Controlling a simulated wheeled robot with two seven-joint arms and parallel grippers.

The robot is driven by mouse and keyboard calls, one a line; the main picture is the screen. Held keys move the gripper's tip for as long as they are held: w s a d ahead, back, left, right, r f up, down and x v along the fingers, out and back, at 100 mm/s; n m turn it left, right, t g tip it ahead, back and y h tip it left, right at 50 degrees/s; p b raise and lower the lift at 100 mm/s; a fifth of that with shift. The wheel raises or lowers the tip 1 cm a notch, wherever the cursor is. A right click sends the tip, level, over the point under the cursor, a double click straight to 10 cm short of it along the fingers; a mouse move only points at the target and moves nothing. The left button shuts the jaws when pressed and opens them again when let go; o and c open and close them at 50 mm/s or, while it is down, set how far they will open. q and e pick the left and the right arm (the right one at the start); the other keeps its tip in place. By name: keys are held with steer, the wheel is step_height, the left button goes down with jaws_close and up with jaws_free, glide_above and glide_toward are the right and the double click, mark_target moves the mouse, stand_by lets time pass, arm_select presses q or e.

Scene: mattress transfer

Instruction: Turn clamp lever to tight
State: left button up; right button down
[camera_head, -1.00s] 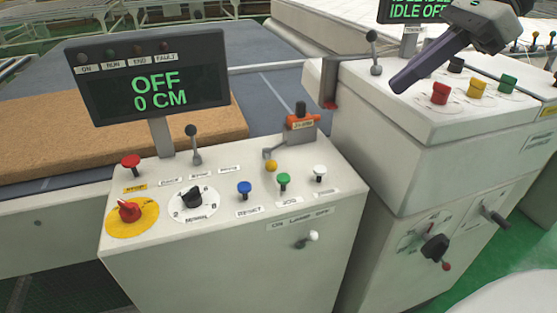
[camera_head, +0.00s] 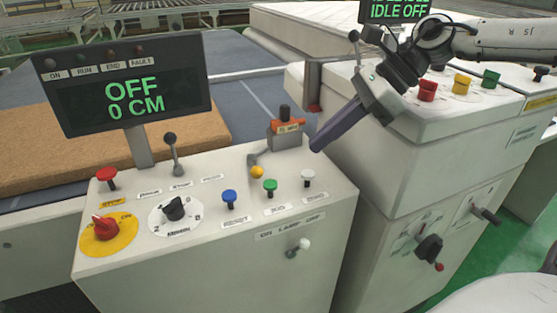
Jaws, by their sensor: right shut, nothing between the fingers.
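The orange clamp (camera_head: 288,126) with a black knob on top sits at the back right of the near white console. Its lever (camera_head: 256,169) ends in a yellow ball and points toward the front left. My right gripper (camera_head: 318,145) comes in from the right, with its long dark fingers shut and empty. Its tips are just right of the clamp in the picture and look apart from the lever. My left gripper is not in view.
The near console (camera_head: 200,255) carries a display (camera_head: 135,90) reading OFF 0 CM, an upright black-knobbed lever (camera_head: 174,152), a red dial (camera_head: 106,227) and several buttons. A second console (camera_head: 375,165) stands right. A brown mattress (camera_head: 40,160) lies behind.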

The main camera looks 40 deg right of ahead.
mark_target(255, 167)
steer(key=x, duration=0.6)
steer(key=shift+a+f, duration=0.1)
steer(key=shift+f, duration=0.15)
steer(key=shift+w+a+f, duration=0.3)
steer(key=shift+w+a, duration=0.55)
steer(key=shift+a, duration=0.15)
steer(key=shift+w+a+f, duration=0.1)
steer(key=shift+w+a, duration=0.45)
steer(key=shift+a, duration=0.1)
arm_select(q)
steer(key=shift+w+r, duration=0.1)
arm_select(e)
steer(key=shift+a+f+b, duration=0.2)
steer(key=shift+a+b, duration=0.15)
steer(key=shift+b, duration=0.75)
steer(key=shift+a, duration=0.15)
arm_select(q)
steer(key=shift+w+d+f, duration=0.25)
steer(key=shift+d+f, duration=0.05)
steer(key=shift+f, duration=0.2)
arm_select(e)
steer(key=shift+r, duration=0.2)
